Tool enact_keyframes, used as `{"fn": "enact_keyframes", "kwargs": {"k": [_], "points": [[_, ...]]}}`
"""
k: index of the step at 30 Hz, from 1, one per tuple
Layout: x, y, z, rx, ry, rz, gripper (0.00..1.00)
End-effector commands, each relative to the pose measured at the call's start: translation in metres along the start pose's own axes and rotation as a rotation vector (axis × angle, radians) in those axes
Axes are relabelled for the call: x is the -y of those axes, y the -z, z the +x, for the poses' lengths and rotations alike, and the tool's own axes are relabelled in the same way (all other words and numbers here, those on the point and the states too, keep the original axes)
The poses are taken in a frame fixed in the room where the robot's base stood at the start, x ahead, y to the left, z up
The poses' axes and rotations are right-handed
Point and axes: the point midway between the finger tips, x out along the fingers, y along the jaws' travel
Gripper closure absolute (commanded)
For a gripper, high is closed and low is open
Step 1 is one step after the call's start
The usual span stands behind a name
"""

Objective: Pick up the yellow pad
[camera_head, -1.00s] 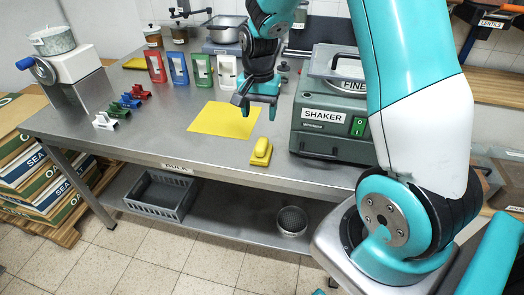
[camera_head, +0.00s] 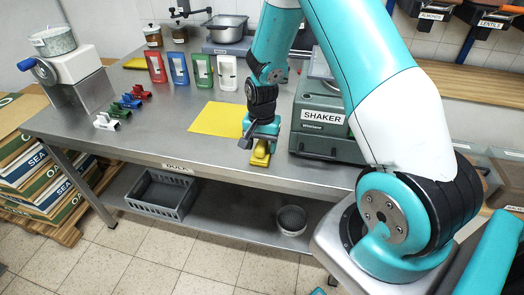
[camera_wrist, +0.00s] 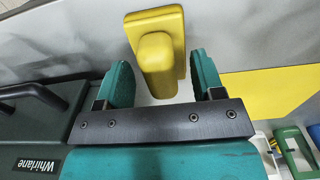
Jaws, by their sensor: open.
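The yellow pad (camera_head: 260,159) is a flat yellow base with a raised rounded grip, lying on the steel table near its front edge. In the wrist view the pad (camera_wrist: 158,50) shows between my two green fingers, its grip pointing toward the palm. My gripper (camera_head: 260,143) is over the pad in the head view and hides part of it. In the wrist view my gripper (camera_wrist: 163,75) is open, with a gap on each side of the grip. I cannot tell whether the fingertips are level with the grip or still above it.
A flat yellow sheet (camera_head: 216,119) lies left of the pad on the steel table (camera_head: 150,140). The green shaker (camera_head: 322,132) stands close on the right. Red, blue, green and white holders (camera_head: 178,69) stand behind, and small coloured pieces (camera_head: 122,107) lie left.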

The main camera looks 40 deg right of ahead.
Motion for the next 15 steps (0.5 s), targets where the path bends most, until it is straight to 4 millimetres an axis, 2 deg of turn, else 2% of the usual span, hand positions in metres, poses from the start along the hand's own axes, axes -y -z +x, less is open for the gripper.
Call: {"fn": "enact_keyframes", "kwargs": {"k": [2,9,11,15], "points": [[0.0001,0.0000,-0.0002,0.000,0.000,0.000,0.38],[0.0001,0.0000,-0.0004,0.000,0.000,0.000,0.92],[0.0001,0.0001,-0.0005,0.000,0.000,0.000,0.96],[0.0001,0.0000,-0.0005,0.000,0.000,0.000,0.96]]}}
